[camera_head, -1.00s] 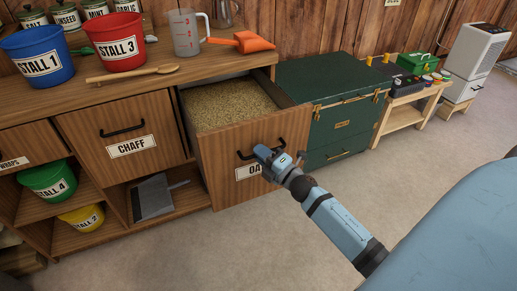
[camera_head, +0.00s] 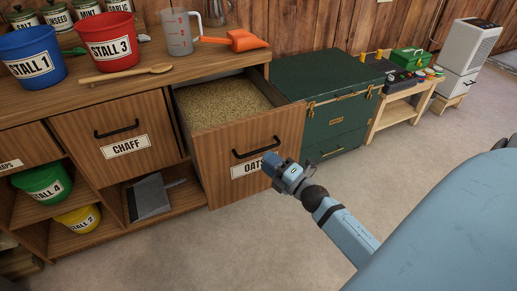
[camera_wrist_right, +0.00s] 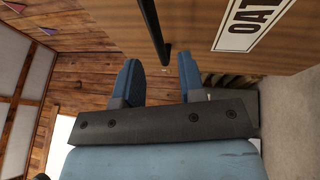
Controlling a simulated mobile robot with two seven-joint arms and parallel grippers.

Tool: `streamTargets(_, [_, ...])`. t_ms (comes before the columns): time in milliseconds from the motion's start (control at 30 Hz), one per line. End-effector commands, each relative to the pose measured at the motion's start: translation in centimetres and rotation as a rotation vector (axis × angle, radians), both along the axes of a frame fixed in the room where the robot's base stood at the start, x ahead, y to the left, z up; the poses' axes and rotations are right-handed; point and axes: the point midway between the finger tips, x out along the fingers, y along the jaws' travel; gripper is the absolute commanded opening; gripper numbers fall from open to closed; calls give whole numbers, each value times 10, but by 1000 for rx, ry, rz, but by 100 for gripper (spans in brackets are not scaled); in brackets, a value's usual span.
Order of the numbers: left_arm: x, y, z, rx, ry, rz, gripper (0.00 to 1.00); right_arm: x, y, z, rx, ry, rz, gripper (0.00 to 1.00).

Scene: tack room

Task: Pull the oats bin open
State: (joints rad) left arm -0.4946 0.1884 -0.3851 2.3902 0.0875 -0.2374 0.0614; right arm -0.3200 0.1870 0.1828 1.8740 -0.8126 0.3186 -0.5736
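The oats bin (camera_head: 222,150) is a wooden drawer with a white OATS label, partly covered by my gripper in the head view. It stands pulled out from the cabinet, its inside full of pale oats (camera_head: 225,100). Its black bar handle (camera_head: 258,147) is clear of my right gripper (camera_head: 268,162), which is just in front of the bin's front, low and right of the handle. In the right wrist view my right gripper (camera_wrist_right: 160,72) has its blue fingers apart with nothing between them. The handle (camera_wrist_right: 154,30) lies beyond the fingertips. My left gripper is not in view.
The closed CHAFF bin (camera_head: 120,125) is left of the oats bin. A green chest (camera_head: 325,100) stands close on the right. Buckets, a wooden spoon (camera_head: 127,73), a measuring jug (camera_head: 180,33) and an orange scoop (camera_head: 238,40) are on the counter. The floor in front is clear.

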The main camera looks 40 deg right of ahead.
Motion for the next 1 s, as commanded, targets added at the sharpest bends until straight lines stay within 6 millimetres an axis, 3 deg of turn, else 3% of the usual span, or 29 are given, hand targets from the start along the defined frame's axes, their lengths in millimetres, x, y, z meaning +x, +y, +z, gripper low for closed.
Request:
streamTargets(200, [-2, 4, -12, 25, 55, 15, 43, -49, -8, -8, 3, 3, -2, 37])
streamTargets(400, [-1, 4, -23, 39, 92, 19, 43, -74, -12, -13, 1, 1, 0, 37])
streamTargets(1000, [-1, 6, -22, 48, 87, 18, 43, -80, -13, -14, 1, -1, 1, 37])
